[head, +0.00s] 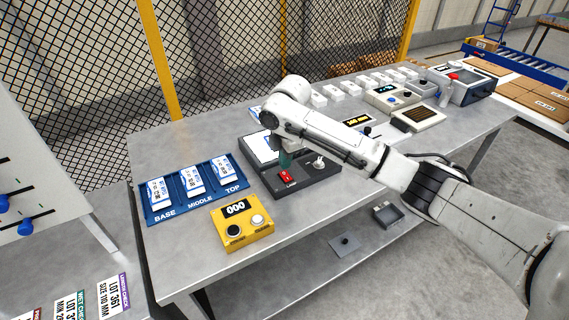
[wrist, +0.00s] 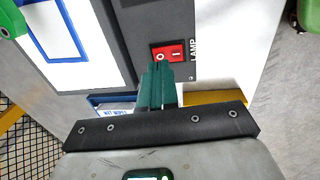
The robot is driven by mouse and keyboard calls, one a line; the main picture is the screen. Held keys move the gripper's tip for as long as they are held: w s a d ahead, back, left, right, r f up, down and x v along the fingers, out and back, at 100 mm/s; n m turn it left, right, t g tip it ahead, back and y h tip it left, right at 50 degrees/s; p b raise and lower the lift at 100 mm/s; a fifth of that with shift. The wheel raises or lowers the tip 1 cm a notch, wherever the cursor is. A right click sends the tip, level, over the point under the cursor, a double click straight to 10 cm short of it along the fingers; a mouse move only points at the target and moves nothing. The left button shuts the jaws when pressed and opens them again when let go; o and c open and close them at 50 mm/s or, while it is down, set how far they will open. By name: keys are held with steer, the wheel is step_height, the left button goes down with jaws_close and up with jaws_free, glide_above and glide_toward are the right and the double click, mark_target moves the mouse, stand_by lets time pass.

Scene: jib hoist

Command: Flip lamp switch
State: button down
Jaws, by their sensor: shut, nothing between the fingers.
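The lamp switch (head: 286,176) is a small red rocker on a dark control box (head: 308,183), with the word LAMP beside it. In the wrist view the red rocker (wrist: 168,52) shows its O and I marks. My gripper (head: 285,161) is shut and empty, pointing down at the box just behind the switch. In the wrist view the green fingertips (wrist: 158,68) lie close together at the rocker's near edge, by the O mark. I cannot tell whether they touch it. Part of the box is hidden under my arm.
A yellow counter box (head: 243,222) reading 000 stands in front left of the control box. A blue tray (head: 196,207) with labelled cards lies to the left. A silver toggle (head: 319,161) stands to the right of the switch. Several devices line the back of the table.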

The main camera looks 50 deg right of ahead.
mark_target(286, 176)
steer(key=shift+w+f, duration=0.15)
steer(key=shift+f, duration=1.3)
